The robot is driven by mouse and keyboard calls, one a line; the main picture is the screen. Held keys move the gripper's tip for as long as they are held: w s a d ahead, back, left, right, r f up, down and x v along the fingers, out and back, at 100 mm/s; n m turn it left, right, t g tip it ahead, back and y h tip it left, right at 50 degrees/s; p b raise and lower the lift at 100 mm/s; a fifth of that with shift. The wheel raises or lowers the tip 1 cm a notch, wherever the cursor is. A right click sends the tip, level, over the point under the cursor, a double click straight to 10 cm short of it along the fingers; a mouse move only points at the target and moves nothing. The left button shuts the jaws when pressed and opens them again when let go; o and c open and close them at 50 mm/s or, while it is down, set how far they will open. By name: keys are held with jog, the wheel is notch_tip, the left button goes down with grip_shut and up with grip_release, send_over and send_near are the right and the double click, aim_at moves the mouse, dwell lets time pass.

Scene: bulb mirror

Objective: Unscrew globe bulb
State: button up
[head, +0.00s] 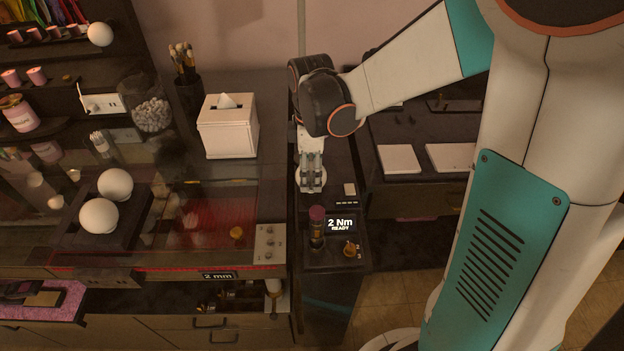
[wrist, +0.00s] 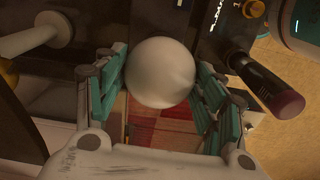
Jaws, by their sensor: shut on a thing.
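A white globe bulb (wrist: 160,72) sits between the two teal-padded fingers of my gripper (wrist: 160,92) in the wrist view. The fingers are closed in on it from both sides. In the head view my gripper (head: 311,187) points down over the narrow dark counter, with the bulb's white edge (head: 299,178) showing beside the fingers. The bulb's base is hidden, so I cannot tell whether it is seated in a socket. Two more white globes (head: 115,185) (head: 99,217) rest on a dark tray (head: 128,235) at the left.
A display reading "2 Nm READY" (head: 341,225) and a dark-red-capped handle (head: 317,226) stand close in front of my gripper. A white tissue box (head: 228,135) and a jar of white balls (head: 150,112) stand to the left. Another globe (head: 100,34) is on the shelf.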

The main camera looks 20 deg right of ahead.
aim_at(311, 165)
jog(key=shift+n, duration=0.4)
jog(key=n, duration=0.4)
jog(key=shift+n, duration=0.4)
jog(key=o, duration=0.7)
jog(key=shift+o, duration=0.2)
jog(key=shift+r+p, duration=1.15)
jog(key=shift+r, duration=0.4)
jog(key=shift+o, duration=0.6)
